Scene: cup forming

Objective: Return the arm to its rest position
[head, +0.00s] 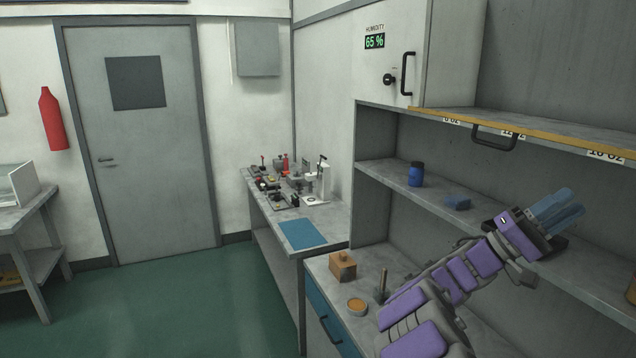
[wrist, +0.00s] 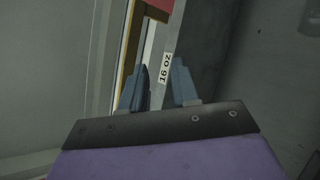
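My arm reaches from the bottom of the head view up and to the right, in front of the shelving. My gripper (head: 558,209) is at its end, near the middle shelf's right part and below the yellow-edged upper shelf. In the wrist view the two blue fingers of my gripper (wrist: 159,85) stand apart, with nothing between them. A "16 oz" label (wrist: 166,68) shows behind that gap, on a shelf edge. The gripper is open and empty.
A blue jar (head: 416,174) and a blue block (head: 456,202) stand on the middle shelf. A wooden box (head: 342,266), a round orange-topped piece (head: 357,306) and a dark upright tool (head: 382,287) are on the counter beside my arm. The green floor (head: 190,305) is clear.

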